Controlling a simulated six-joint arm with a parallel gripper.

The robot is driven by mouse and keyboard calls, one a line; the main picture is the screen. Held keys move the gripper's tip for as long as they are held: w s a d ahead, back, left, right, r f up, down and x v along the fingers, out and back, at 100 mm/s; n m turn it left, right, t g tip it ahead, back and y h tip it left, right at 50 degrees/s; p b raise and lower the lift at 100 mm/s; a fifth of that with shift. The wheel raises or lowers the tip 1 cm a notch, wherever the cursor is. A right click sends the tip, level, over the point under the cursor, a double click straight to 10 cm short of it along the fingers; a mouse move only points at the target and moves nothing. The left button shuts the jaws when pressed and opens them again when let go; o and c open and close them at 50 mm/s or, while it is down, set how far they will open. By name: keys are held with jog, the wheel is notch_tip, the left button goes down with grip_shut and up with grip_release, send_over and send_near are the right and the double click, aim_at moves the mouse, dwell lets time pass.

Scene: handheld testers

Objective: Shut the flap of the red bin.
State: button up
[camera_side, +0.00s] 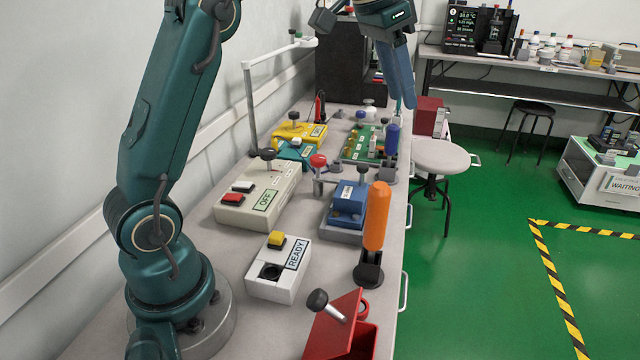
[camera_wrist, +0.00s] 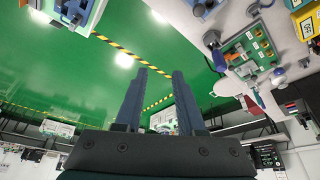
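The red bin (camera_side: 366,342) stands at the near end of the bench, cut off by the bottom edge of the side view. Its red flap (camera_side: 333,328) stands raised and tilted, with a black knob (camera_side: 318,300) on a pale stem sticking out from it. I do not see the bin in the wrist view. My gripper (camera_side: 407,102) is high over the far right part of the bench, well away from the bin. The wrist view shows its two blue-grey fingers (camera_wrist: 159,74) apart with nothing between them, so it is open.
An orange-handled upright tool (camera_side: 376,216) stands just behind the bin. A white READY box (camera_side: 278,280) is to its left. Farther back are a beige OFF box (camera_side: 257,198), a blue device (camera_side: 346,205) and a tall pole (camera_side: 250,110). Green floor lies right of the bench.

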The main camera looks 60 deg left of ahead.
jog(key=shift+m, duration=0.3)
grip_shut()
jog(key=s+d+m+g+h, duration=0.2)
jog(key=s+d+m+g, duration=0.1)
jog(key=s+m, duration=0.65)
jog(key=s+d+m+g+h, duration=0.1)
jog(key=s+d+m+g, duration=0.1)
jog(key=s+m, duration=0.7)
jog(key=m+h, duration=0.1)
jog(key=m, duration=0.5)
send_over(309, 301)
jog(key=s+a, duration=0.2)
jog(key=a, duration=0.2)
notch_tip(309, 301, down, 7)
jog(key=shift+n, duration=0.25)
jog(key=shift+w+d+f, duration=0.55)
jog(key=shift+d+f, duration=0.05)
jog(key=shift+f, duration=0.15)
jog(key=shift+w+d+f, duration=0.5)
jog(key=shift+d+f, duration=0.05)
jog(key=shift+f, duration=0.2)
